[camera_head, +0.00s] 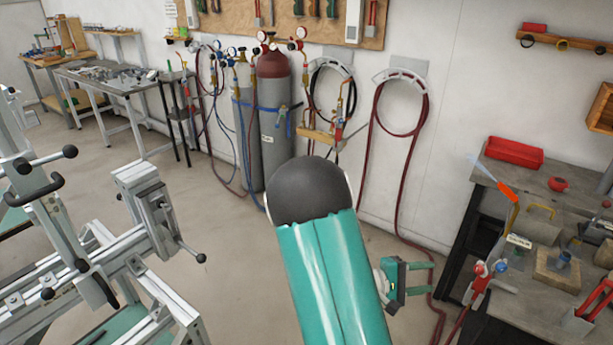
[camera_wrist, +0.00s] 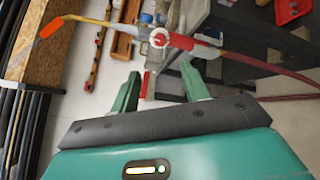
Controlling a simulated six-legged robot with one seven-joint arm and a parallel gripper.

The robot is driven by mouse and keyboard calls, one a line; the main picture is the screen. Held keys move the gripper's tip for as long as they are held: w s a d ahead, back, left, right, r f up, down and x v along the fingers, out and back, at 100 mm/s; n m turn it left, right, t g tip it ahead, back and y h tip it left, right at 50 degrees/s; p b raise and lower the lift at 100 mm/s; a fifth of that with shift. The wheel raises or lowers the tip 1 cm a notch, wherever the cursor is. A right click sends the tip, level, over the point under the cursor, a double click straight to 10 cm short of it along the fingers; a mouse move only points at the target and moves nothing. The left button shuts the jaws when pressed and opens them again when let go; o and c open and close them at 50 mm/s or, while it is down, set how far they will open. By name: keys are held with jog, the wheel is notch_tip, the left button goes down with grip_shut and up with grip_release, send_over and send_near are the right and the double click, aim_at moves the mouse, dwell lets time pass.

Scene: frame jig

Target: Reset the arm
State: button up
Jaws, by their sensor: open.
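My gripper (camera_head: 430,278) is at the lower middle of the head view, beside my teal arm link, with its two teal fingers pointing right. The fingers are apart, and I see nothing between them. In the wrist view my gripper (camera_wrist: 160,72) also shows its fingers spread. A torch (camera_head: 484,278) with red and blue fittings, a brass tube and an orange piece at its tip is to the right of the fingers. The torch (camera_wrist: 180,40) appears beyond the fingertips in the wrist view. I cannot tell the exact distance to it.
A dark workbench (camera_head: 560,190) with a red box (camera_head: 514,152) and tools stands at the right. A metal frame jig (camera_head: 150,215) fills the left. Gas cylinders (camera_head: 275,120) and hung hoses (camera_head: 378,120) line the back wall. Bare floor (camera_head: 220,235) lies between jig and cylinders.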

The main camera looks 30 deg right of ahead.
jog(key=a+r+t+y, duration=0.3)
jog(key=a+r+y, duration=0.2)
jog(key=a, duration=0.6)
jog(key=s+a+r+m+t+y, duration=0.1)
jog(key=a+r+t+y, duration=0.3)
jog(key=a, duration=0.8)
jog(key=a+r+t+y, duration=0.4)
jog(key=a+r+y, duration=0.3)
jog(key=a, duration=0.5)
notch_tip(320, 180, up, 3)
jog(key=shift+s+f+m, duration=0.2)
jog(key=shift+m, duration=0.1)
